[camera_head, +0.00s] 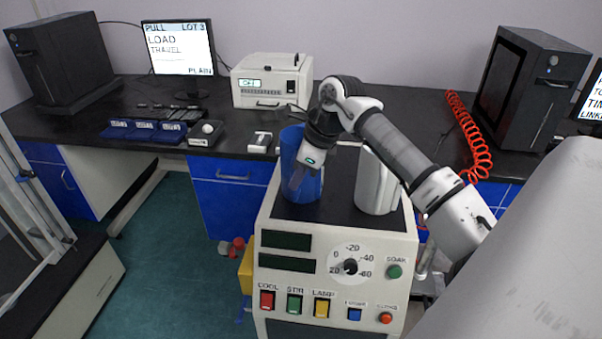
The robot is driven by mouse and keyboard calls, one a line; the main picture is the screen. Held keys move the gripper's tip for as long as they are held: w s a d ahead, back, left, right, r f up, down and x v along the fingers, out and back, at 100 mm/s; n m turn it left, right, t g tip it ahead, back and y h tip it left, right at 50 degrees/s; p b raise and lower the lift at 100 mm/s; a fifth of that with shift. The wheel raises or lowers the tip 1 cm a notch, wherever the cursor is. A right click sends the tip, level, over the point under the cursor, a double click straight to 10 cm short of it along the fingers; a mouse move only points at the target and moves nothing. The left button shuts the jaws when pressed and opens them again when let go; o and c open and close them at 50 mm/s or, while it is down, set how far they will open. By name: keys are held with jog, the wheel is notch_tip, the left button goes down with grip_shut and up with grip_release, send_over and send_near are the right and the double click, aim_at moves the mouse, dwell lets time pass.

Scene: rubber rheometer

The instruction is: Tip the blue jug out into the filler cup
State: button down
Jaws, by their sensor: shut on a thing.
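The blue jug (311,189) stands upright on the dark top of the cream control machine, at its left side. My gripper (297,179) reaches down to the jug from above right and is shut on it; the fingers lie against its near side and hide part of it. A white, rounded vessel (374,190) stands on the same top to the right, partly behind my arm. I cannot tell whether it is the filler cup, and no other clear cup shows. The inside of the jug is hidden.
The cream machine (335,227) has a dial and coloured switches on its front. Behind it, the black bench (221,119) carries a monitor (180,47), blue trays (143,131), a small white instrument (272,80) and a red coiled hose (474,137). Green floor is open at left.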

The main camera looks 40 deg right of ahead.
jog(key=shift+r, duration=0.15)
jog(key=shift+r, duration=0.1)
